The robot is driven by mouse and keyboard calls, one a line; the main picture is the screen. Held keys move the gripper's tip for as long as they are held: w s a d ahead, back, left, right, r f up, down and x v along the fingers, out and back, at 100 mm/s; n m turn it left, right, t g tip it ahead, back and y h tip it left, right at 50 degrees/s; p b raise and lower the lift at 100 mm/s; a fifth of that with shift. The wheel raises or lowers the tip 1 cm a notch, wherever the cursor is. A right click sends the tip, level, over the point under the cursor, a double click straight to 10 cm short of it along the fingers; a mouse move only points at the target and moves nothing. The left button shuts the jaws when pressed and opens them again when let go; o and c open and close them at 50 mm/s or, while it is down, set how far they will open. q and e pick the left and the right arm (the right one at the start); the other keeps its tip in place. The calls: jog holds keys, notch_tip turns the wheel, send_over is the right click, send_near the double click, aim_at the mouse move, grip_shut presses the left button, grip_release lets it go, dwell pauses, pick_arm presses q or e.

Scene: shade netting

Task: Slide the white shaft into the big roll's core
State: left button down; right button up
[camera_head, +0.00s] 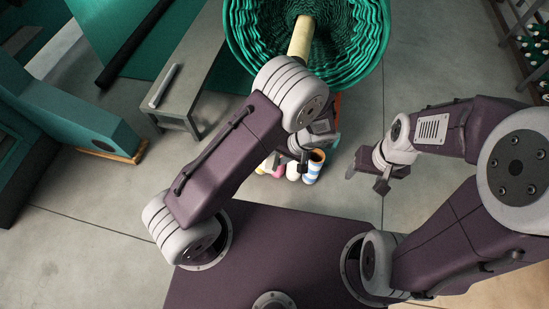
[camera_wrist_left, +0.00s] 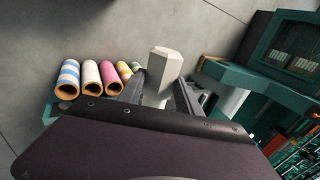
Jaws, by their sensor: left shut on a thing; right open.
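The big green netting roll (camera_head: 350,50) stands at the top middle of the head view, with a pale cream cylinder (camera_head: 301,36) rising from its centre. I take this cylinder for its core. My left gripper (camera_head: 303,160) is below the roll, partly hidden by my own arm. In the left wrist view, its two fingers (camera_wrist_left: 160,98) are shut on the white shaft (camera_wrist_left: 165,62), which shows a faceted end. The shaft cannot be made out in the head view. My right gripper (camera_head: 367,180) is open and empty, to the right of the left one.
Several coloured tubes (camera_head: 314,165) lie below the left gripper; they also show in the left wrist view (camera_wrist_left: 90,77). A grey bench (camera_head: 196,75) with a light bar (camera_head: 165,86) stands left of the roll. A bottle rack (camera_head: 530,45) is far right. Floor right of the roll is clear.

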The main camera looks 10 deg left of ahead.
pick_arm(q)
jog(key=shift+w, duration=0.4)
dwell(1.0)
jog(key=shift+w+b, duration=0.45)
jog(key=shift+w, duration=2.05)
jog(key=shift+d, duration=0.1)
dwell(0.8)
jog(key=shift+w+b, duration=0.45)
jog(key=shift+w, duration=1.65)
jog(key=shift+w+d+r, duration=0.1)
jog(key=shift+w, duration=0.3)
dwell(0.7)
